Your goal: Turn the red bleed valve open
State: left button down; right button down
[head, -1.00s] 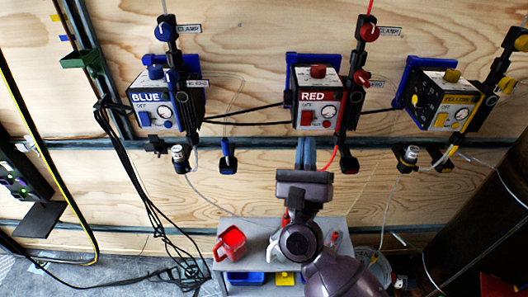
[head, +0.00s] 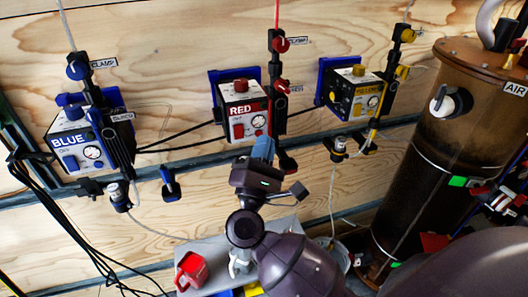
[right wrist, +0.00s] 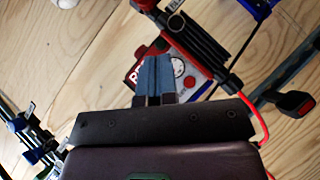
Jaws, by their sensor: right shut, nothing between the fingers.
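The red unit (head: 242,108), a black-and-white box marked RED, is mounted on the wooden wall. On the dark manifold at its right side sits a red bleed valve knob (head: 282,86), below a red clamp knob (head: 278,44). My right gripper (head: 263,142) is just below the RED box in the head view, its blue-grey fingers pointing up at the wall. In the right wrist view its fingers (right wrist: 154,72) are together and empty, overlapping the box face (right wrist: 183,68). I cannot tell the gap to the box. My left gripper is not in view.
A blue unit (head: 78,145) is to the left and a yellow unit (head: 352,95) to the right. A brown cylindrical tank (head: 425,165) stands at the right. Below are a grey bench (head: 205,250) and a red cup (head: 191,270). Black cables hang at the left.

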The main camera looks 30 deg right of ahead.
aim_at(287, 93)
jog(key=p+x, duration=0.1)
jog(key=x, duration=0.5)
jog(key=shift+s+d+r+p, duration=0.1)
jog(key=shift+r+p, duration=0.2)
jog(key=shift+s+d+r+p, duration=0.2)
jog(key=shift+d+r+p, duration=0.15)
jog(key=shift+d+r, duration=0.2)
jog(key=shift+s+d+r+p, duration=0.15)
jog(key=shift+d+r+p, duration=0.15)
jog(key=shift+d+r, duration=0.3)
jog(key=shift+d+n+t, duration=0.1)
jog(key=shift+n+t, duration=0.2)
jog(key=shift+n, duration=0.1)
